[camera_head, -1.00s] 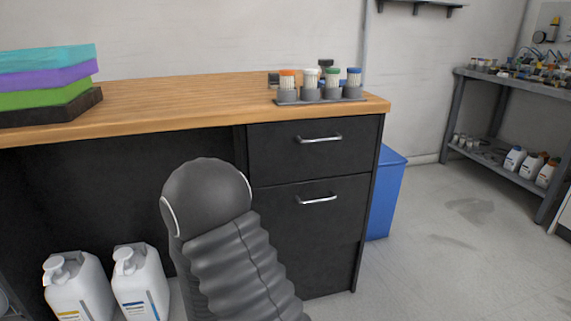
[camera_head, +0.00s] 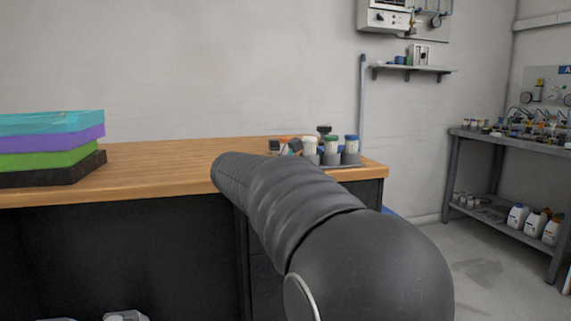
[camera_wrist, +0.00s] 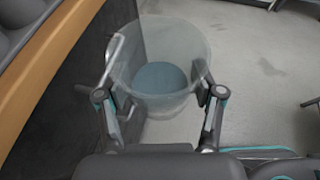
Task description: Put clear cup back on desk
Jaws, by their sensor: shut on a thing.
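The clear cup (camera_wrist: 150,45) is see-through, with its wide round rim toward the wrist camera. My gripper (camera_wrist: 162,93) is shut on it, one finger at each side, in the wrist view. A blue round patch shows through the cup; I cannot tell whether it is its base or something behind. The desk has a wooden top (camera_head: 160,165), which also shows at the left of the wrist view (camera_wrist: 45,75). In the picture the cup overlaps the dark desk front and grey floor. In the head view my arm hides the cup.
A holder with several coloured-lid tubs (camera_head: 331,150) stands at the desk's right end. Stacked coloured blocks (camera_head: 50,140) lie at the left. The desktop between them is largely clear. A metal drawer handle (camera_wrist: 112,60) shows beside the cup. A cluttered shelf unit (camera_head: 500,145) stands at the right.

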